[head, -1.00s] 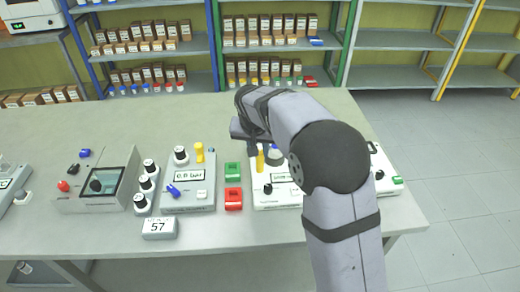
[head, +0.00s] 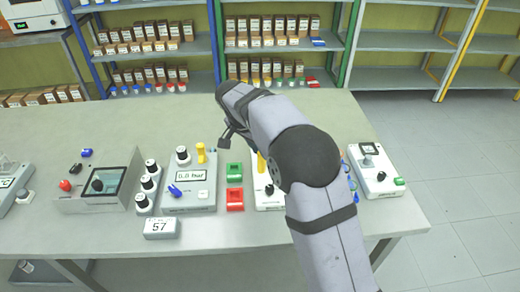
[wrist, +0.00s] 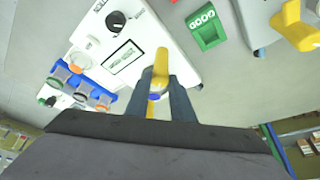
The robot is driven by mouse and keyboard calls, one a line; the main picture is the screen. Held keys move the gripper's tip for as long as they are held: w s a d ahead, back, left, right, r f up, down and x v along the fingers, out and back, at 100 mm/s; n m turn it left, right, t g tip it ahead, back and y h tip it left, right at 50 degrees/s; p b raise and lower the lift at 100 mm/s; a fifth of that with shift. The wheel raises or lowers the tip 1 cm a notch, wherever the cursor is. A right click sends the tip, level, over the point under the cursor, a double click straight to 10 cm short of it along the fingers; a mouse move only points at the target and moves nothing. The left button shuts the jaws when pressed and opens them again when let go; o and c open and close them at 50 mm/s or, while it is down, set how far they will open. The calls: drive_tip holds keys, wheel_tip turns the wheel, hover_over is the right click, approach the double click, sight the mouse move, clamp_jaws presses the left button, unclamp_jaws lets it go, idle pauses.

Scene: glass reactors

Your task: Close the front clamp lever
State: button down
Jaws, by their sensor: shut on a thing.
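A yellow lever (wrist: 161,66) stands on a white panel (wrist: 120,62) with a small display and a black knob. In the wrist view my gripper (wrist: 156,92) has its dark fingers on either side of this lever and is shut on it. In the head view the same lever (head: 261,166) shows partly, beside my arm, which hides much of its panel. A second yellow lever (head: 201,152) stands upright on the grey pressure box to the left; this other lever (wrist: 296,27) shows at the top right of the wrist view. No label tells which is the front clamp.
A green block (head: 235,170) and a red block (head: 235,199) lie between the two panels. A blue rack with vials (wrist: 82,84) is beside the gripped lever's panel. A white device (head: 376,172) stands at the right. The table behind the boxes is clear.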

drive_tip(key=c, duration=1.6)
unclamp_jaws()
drive_tip(key=shift+o, duration=0.2)
drive_tip(key=b+v, duration=0.1)
drive_tip(key=v, duration=0.6)
drive_tip(key=shift+r, duration=0.2)
drive_tip(key=shift+s, duration=0.1)
drive_tip(key=s+d+f+n+g+y+p, duration=0.1)
drive_tip(key=s+d+f+n, duration=0.2)
drive_tip(key=s, duration=0.7)
drive_tip(key=s+d+f+n+g+y+p, duration=0.1)
drive_tip(key=s+d+f+n, duration=0.2)
drive_tip(key=s, duration=0.7)
drive_tip(key=s+d+f+n+g+y+p, duration=0.1)
drive_tip(key=s+d+f+n, duration=0.2)
drive_tip(key=s, duration=0.7)
wheel_tip(320, 180, down, 2)
drive_tip(key=shift+d+f+p, duration=0.2)
drive_tip(key=shift+d+p, duration=0.1)
drive_tip(key=shift+d, duration=0.9)
